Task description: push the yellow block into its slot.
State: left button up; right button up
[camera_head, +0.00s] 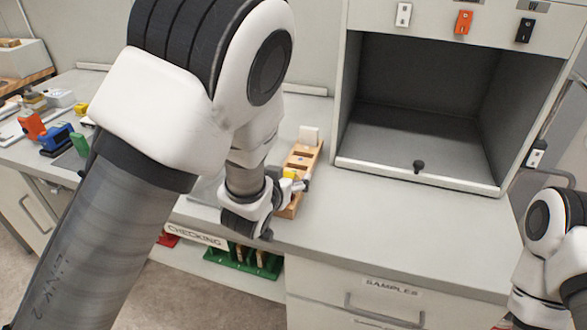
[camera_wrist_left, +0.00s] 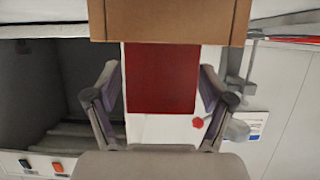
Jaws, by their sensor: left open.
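A yellow block (camera_head: 290,173) shows at the wooden rack (camera_head: 302,157) on the counter. My left gripper (camera_head: 300,184) is right beside it and partly hides it. I cannot tell whether they touch, or how deep the block sits. In the left wrist view, my left gripper (camera_wrist_left: 158,80) is open, with its two fingers apart and nothing held between them. A brown wooden surface (camera_wrist_left: 170,20) crosses the top of that view, and the yellow block is not visible there. Only part of my right arm shows at the lower right of the head view.
A white piece (camera_head: 308,135) stands at the rack's far end. An open grey cabinet (camera_head: 420,110) is to the right. Small coloured items, including a blue one (camera_head: 57,138), lie at the left. A green rack (camera_head: 243,260) is below the counter. The counter's front right is clear.

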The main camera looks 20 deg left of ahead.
pick_arm(q)
jog(key=shift+w+f, duration=0.3)
jog(key=shift+w, duration=0.2)
jog(key=shift+s+r, duration=0.35)
jog(key=shift+s, duration=0.2)
jog(key=c, duration=0.4)
jog(key=shift+s+r, duration=0.25)
jog(key=shift+s, duration=0.1)
jog(key=c, duration=0.5)
jog(key=shift+c, duration=1.4)
jog(key=shift+w+f, duration=0.2)
